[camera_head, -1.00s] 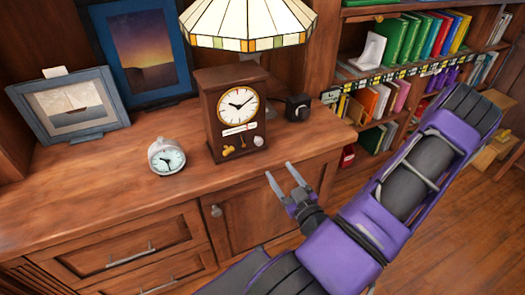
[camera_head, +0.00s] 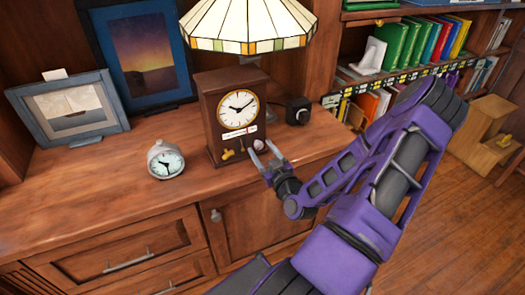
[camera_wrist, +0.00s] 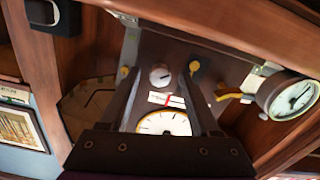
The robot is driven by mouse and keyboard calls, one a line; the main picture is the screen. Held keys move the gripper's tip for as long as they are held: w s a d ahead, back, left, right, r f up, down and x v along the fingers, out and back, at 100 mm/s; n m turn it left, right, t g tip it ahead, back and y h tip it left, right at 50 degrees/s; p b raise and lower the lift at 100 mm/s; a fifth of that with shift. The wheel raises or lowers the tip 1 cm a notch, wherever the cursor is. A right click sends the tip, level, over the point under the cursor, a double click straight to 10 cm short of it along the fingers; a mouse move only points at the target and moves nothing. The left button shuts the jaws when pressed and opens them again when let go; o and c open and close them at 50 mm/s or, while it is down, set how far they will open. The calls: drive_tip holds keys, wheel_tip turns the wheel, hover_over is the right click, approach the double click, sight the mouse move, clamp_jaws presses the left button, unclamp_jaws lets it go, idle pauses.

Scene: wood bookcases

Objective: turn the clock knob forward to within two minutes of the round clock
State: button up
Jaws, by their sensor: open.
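The brown wooden clock (camera_head: 213,115) stands on the cabinet top, its round cream face (camera_head: 237,108) above a small label. In the wrist view its face (camera_wrist: 164,124) shows upside down. A round silver knob (camera_wrist: 160,76) with a dark mark is on the clock front. The round clock (camera_head: 166,161) is small and silver, left of the wooden clock; it is at the right of the wrist view (camera_wrist: 293,97). My gripper (camera_head: 260,147) is open at the clock's lower right front. Its fingers appear on either side of the knob; contact is unclear. Exact times are unreadable.
A stained-glass lamp (camera_head: 245,25) stands behind the clock, and a small black box (camera_head: 298,110) is to its right. Framed pictures (camera_head: 68,110) stand at left. The counter's front left is clear.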

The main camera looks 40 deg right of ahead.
clamp_jaws()
drive_tip(key=shift+m, duration=0.3)
drive_tip(key=m, duration=1.1)
drive_tip(key=shift+a+m+p, duration=0.1)
drive_tip(key=shift+m+p, duration=0.2)
drive_tip(key=shift+m, duration=0.1)
drive_tip(key=m+p, duration=0.1)
drive_tip(key=m, duration=1)
drive_tip(key=shift+p, duration=0.35)
drive_tip(key=shift+m, duration=0.3)
